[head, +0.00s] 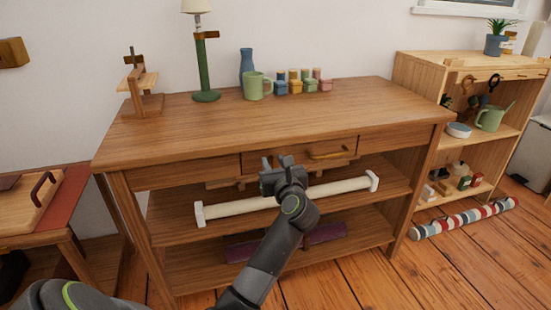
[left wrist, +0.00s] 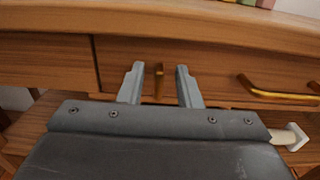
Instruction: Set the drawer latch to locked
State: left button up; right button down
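The drawer (head: 344,143) is in the middle of the wooden table's front and looks shut. Its brass bar handle (head: 330,153) is right of my left gripper (head: 280,162). In the left wrist view the drawer front (left wrist: 215,60) fills the middle, with the handle (left wrist: 280,93) at right. A small brass latch (left wrist: 158,82) stands upright between the two fingers of my left gripper (left wrist: 160,80). The fingers are open, with a gap on each side of the latch. In the head view my gripper hides most of the latch. My right gripper is not in view.
A white rail (head: 240,207) with end blocks lies on the shelf below the drawer. The tabletop (head: 200,120) holds a lamp (head: 204,70), a green mug (head: 254,86), a blue vase and small coloured pots at the back. A shelf unit (head: 415,75) stands at right.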

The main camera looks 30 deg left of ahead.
pick_arm(q)
jog(key=shift+a, duration=0.1)
jog(key=shift+c, duration=0.3)
grip_shut()
jog(key=shift+r, duration=0.1)
